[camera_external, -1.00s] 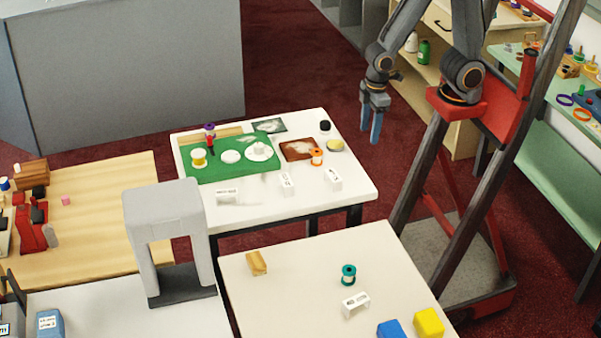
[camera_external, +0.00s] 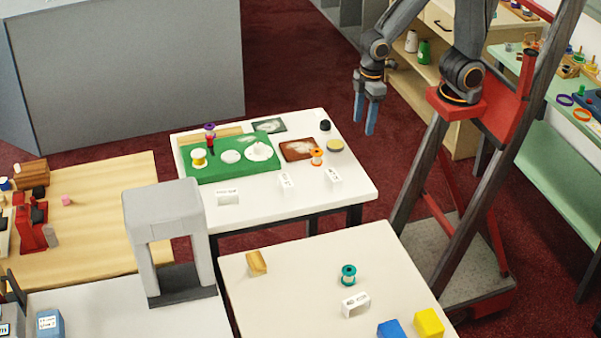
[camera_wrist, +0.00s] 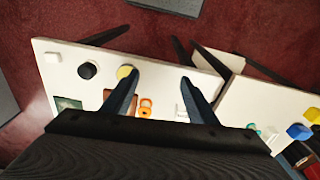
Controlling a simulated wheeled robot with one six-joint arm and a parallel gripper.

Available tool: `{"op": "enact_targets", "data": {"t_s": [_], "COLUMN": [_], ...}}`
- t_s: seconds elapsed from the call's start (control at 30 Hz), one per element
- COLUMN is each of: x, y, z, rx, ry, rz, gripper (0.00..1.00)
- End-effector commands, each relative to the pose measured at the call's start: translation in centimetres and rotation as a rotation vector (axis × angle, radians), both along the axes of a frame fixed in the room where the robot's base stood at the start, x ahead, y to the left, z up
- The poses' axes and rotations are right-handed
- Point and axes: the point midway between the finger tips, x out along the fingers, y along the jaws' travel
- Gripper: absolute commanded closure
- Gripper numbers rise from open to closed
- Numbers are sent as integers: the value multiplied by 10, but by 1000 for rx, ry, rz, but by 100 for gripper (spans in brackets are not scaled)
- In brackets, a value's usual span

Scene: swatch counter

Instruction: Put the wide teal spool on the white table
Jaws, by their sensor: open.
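The teal spool (camera_external: 348,275) stands on the near pale table (camera_external: 300,300), behind a small white holder. A bit of teal, likely the same spool, shows at the lower right of the wrist view (camera_wrist: 252,127). A second white table (camera_external: 350,190) stands farther back, with a green mat and other spools on it. My gripper (camera_external: 364,122) hangs open and empty, fingers down, off the far table's right edge and well away from the teal spool. In the wrist view my gripper (camera_wrist: 158,80) has its two fingers apart over the far table's edge.
The far table holds an orange spool (camera_external: 317,156), a yellow-topped round tin (camera_external: 335,145) and a green mat (camera_external: 225,172). A grey arch (camera_external: 165,215) stands at the left. The near table also has a yellow block (camera_external: 429,322) and a blue block (camera_external: 391,329).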

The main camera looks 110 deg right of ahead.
Motion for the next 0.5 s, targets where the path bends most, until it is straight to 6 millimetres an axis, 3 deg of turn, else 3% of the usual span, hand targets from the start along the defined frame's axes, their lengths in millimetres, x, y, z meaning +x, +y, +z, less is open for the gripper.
{"op": "enact_targets", "data": {"t_s": [0.27, 0.37, 0.47, 0.5], "x": [61, 87, 117, 130], "y": [54, 85, 129, 152], "z": [6, 8, 9, 9], "rx": [18, 28, 42, 49], "ry": [-51, -77, -108, -123], "rz": [147, 219, 310, 356], "gripper": [47, 47, 47, 47]}}
